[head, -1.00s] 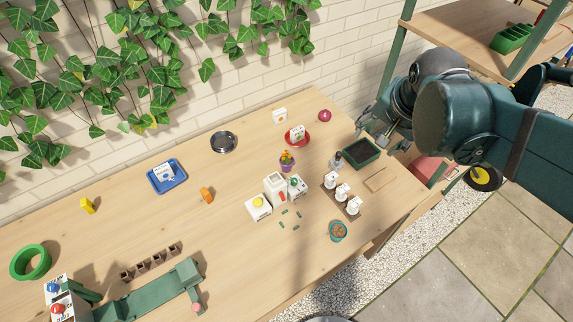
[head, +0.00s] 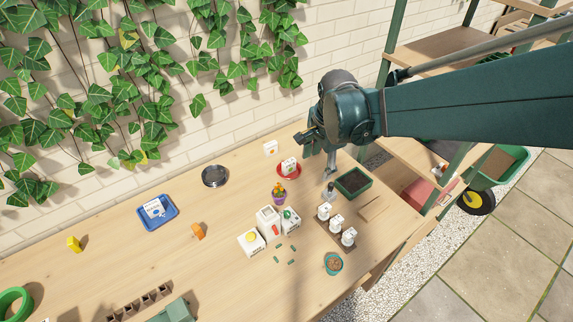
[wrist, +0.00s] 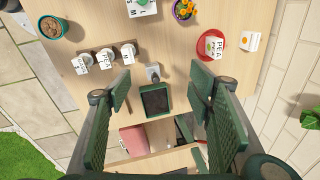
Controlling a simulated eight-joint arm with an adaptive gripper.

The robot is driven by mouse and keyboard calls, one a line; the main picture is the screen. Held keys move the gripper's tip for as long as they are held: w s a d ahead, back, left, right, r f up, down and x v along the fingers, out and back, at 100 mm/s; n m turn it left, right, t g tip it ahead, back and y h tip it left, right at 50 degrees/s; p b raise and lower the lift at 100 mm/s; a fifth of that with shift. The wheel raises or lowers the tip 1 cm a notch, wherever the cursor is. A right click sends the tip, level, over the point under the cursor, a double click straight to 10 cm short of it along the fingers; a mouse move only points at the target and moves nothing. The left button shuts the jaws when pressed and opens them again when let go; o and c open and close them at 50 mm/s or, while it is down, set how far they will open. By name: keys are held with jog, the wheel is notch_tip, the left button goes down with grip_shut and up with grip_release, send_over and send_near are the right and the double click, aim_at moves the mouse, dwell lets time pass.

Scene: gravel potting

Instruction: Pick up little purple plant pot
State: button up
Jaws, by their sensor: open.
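The little purple plant pot (head: 279,199) stands upright on the table with an orange-flowered plant in it. It is left of the dark green tray and beside the white boxes. In the wrist view the purple pot (wrist: 183,14) is at the top edge, partly cut off. My gripper (head: 329,172) is above the back right of the table, to the right of the pot and apart from it.
A dark green tray (head: 369,182), white bottles on a rack (head: 336,224), white boxes (head: 252,241), a red saucer (head: 301,171) and a teal pot (head: 333,263) surround the purple pot. A blue tray (head: 176,215) lies left. The table between is mostly clear.

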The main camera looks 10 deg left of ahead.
aim_at(279, 193)
jog(key=w+a+f+m, duration=0.1)
jog(key=a+f, duration=0.3)
jog(key=f, duration=0.1)
jog(key=w+a+f+m+g, duration=0.1)
jog(key=a+f+m, duration=0.1)
jog(key=a+f, duration=0.2)
jog(key=a+f+m+g, duration=0.1)
jog(key=a+f+m, duration=0.1)
jog(key=a+f, duration=0.3)
jog(key=shift+w+a+f+h+b, duration=0.3)
jog(key=shift+w+a+f+h, duration=0.05)
jog(key=shift+w+a+h, duration=0.1)
jog(key=shift+f, duration=1.3)
jog(key=shift+f, duration=0.1)
jog(key=shift+d+f+b, duration=0.15)
jog(key=shift+f+b, duration=0.3)
jog(key=shift+f, duration=2.05)
jog(key=c, duration=1)
